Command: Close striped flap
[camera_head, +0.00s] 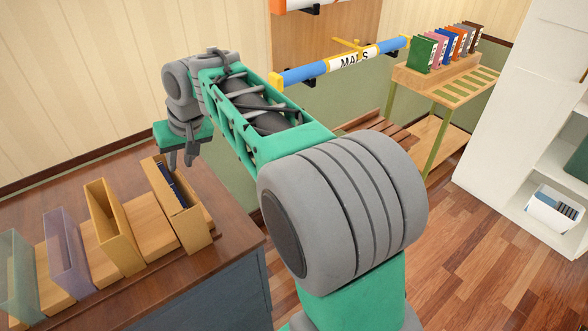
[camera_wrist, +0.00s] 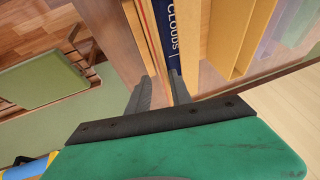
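I cannot make out a striped flap in either view. My gripper (camera_head: 181,162) points down at the far end of the rightmost tan holder (camera_head: 187,222) on the brown desk. In the wrist view my gripper (camera_wrist: 160,75) has its two grey fingers apart. The holder's edges and a dark blue book marked "CLOUDS" (camera_wrist: 168,40) lie beyond the fingertips. I see nothing clearly held. I cannot tell whether a finger touches the holder.
An open tan holder (camera_head: 110,230), a purple holder (camera_head: 66,255) and a greenish clear one (camera_head: 17,275) stand to the left. A blue "MAPS" tube (camera_head: 310,72) hangs at the back. A bookstand (camera_head: 440,75) and white shelf (camera_head: 520,110) stand right, with open floor before them.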

